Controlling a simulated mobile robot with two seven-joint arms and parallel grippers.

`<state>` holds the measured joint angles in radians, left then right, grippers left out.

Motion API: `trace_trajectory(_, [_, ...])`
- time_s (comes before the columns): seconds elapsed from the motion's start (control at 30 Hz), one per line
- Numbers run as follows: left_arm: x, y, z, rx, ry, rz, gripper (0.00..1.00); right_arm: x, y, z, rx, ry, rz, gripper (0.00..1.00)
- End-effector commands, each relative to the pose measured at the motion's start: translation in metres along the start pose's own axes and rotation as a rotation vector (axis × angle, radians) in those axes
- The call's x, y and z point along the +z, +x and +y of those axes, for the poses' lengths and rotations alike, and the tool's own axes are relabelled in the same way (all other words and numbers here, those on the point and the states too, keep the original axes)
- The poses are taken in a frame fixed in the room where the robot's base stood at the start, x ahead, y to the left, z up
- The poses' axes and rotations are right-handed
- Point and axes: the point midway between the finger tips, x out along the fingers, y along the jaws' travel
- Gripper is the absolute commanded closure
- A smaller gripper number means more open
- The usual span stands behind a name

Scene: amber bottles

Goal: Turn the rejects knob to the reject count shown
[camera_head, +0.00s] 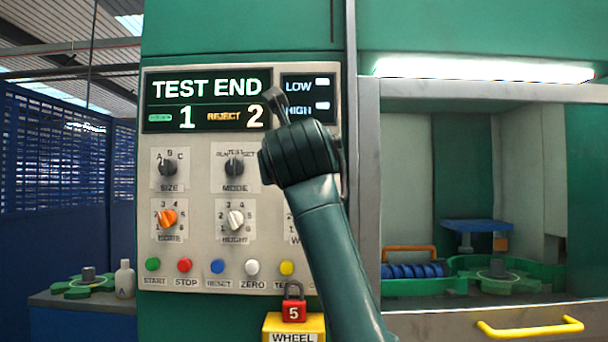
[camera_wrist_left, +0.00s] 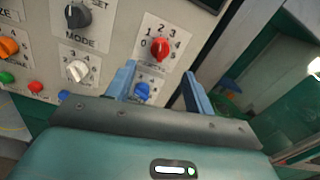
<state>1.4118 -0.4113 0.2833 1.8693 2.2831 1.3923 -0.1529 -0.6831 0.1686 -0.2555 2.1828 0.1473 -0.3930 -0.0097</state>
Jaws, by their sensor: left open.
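The display (camera_head: 207,101) reads TEST END, with 1 beside a green label and 2 beside REJECT. A red knob (camera_wrist_left: 161,47) on a white plate numbered around it shows in the left wrist view, right of the MODE knob (camera_wrist_left: 78,16); its name label cannot be read, and my arm hides it in the head view. My left gripper (camera_wrist_left: 158,73) is open, its two blue-grey fingers apart below the red knob, which shows between and beyond the tips. I see no contact with it. In the head view the gripper (camera_head: 277,104) is partly hidden behind my wrist.
A blue knob (camera_wrist_left: 142,91) sits close to the left finger in the wrist view. The SIZE knob (camera_head: 169,168), orange knob (camera_head: 167,217) and HEIGHT knob (camera_head: 235,219) are left of my arm. Push buttons line the panel's bottom, above a red padlock (camera_head: 293,311).

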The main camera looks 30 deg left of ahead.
Motion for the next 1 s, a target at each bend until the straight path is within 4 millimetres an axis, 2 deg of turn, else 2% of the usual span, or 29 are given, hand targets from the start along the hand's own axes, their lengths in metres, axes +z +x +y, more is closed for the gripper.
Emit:
trace_trajectory(0.1, [-0.001,-0.025,0.001,0.001,-0.001,-0.003,0.47,0.001,0.002,0.001,0.001,0.004,0.015,1.0])
trace_trajectory(0.3, [0.0,-0.047,0.0,0.001,0.0,-0.001,0.47,0.002,-0.002,0.002,0.006,0.004,0.024,1.0])
trace_trajectory(1.0, [0.0,-0.052,0.0,0.0,0.0,0.001,0.47,0.001,-0.002,0.004,0.012,-0.001,0.029,1.0])
